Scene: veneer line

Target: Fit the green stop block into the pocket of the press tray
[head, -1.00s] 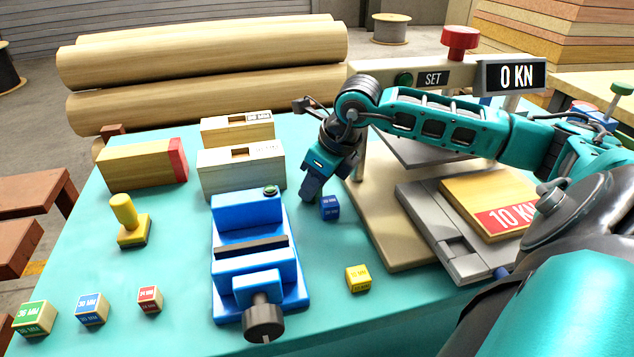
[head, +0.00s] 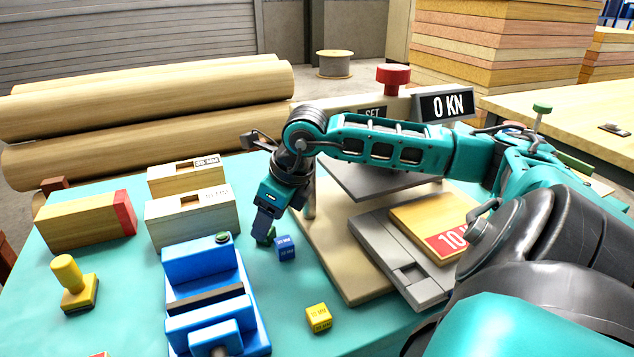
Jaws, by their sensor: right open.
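A small green block (head: 268,235) shows partly beside the fingers of my right gripper (head: 262,228), left of a blue block; the gripper hides much of it. My right gripper points down at it and is open; I cannot tell whether the fingers touch it. The grey press tray (head: 365,235) lies right of the gripper at the press, with a notch-like pocket (head: 411,274) in its front part. A wooden plate marked 10 (head: 425,215) lies on the tray. My left gripper is out of view.
A blue block (head: 286,248) stands close to the right gripper, and a yellow block (head: 318,318) nearer the front. A blue vise (head: 205,262), wooden blocks (head: 190,215) and a yellow-handled stamp (head: 75,285) stand left. The press display (head: 447,106) reads 0 KN.

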